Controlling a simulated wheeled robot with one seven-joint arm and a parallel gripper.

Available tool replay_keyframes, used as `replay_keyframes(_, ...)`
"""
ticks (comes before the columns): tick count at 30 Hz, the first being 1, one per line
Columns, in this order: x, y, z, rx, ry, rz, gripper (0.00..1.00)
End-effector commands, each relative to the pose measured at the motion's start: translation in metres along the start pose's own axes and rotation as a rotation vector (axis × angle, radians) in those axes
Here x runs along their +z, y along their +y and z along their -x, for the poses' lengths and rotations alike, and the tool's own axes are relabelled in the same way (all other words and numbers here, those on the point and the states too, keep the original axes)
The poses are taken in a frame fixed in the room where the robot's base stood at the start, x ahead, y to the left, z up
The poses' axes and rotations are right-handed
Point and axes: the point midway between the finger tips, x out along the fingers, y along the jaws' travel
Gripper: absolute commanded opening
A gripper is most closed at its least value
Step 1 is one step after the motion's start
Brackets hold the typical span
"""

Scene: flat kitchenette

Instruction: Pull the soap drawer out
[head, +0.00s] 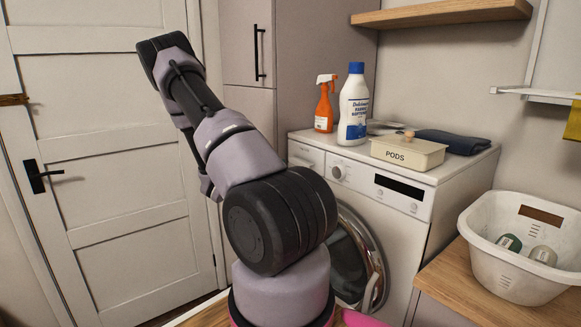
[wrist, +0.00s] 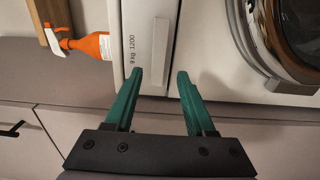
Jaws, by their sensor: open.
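The washing machine (head: 405,215) stands against the wall, with the soap drawer (head: 305,157) at the upper left of its front. The drawer looks shut. In the wrist view the picture is turned sideways, and the drawer front (wrist: 133,18) shows printed text and a pale bar handle (wrist: 160,52). My gripper (wrist: 161,75) is open, its two green fingers pointing at the drawer. The lower part of the handle appears between the fingertips; I cannot tell whether they touch it or how deep they reach. My gripper cannot be made out in the head view.
An orange spray bottle (head: 324,106), a white detergent bottle (head: 354,105), a pods box (head: 408,151) and a dark folded cloth (head: 452,141) sit on top of the machine. The round machine door (head: 352,262) is below. A white basket (head: 520,262) stands right.

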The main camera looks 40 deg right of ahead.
Motion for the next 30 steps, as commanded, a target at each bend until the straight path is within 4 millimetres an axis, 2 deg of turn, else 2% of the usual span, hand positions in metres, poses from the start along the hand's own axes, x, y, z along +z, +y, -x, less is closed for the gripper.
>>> replay_keyframes(3,0.002,0.000,-0.026,0.000,-0.005,-0.001,0.55)
replay_keyframes(10,0.001,0.000,-0.060,-0.001,-0.002,0.000,0.55)
replay_keyframes(15,0.001,0.000,-0.071,-0.001,-0.002,0.000,0.55)
replay_keyframes(23,0.000,0.000,-0.072,-0.001,-0.001,0.000,0.55)
replay_keyframes(24,0.000,0.000,-0.072,-0.001,-0.001,0.000,0.47)
replay_keyframes(26,0.000,0.000,-0.072,-0.001,-0.001,0.000,0.24)
replay_keyframes(27,0.000,0.000,-0.072,-0.001,-0.001,0.000,0.09)
replay_keyframes(28,0.000,0.000,-0.072,-0.002,-0.001,0.000,0.00)
replay_keyframes(30,0.001,0.000,-0.072,-0.002,-0.001,0.001,0.00)
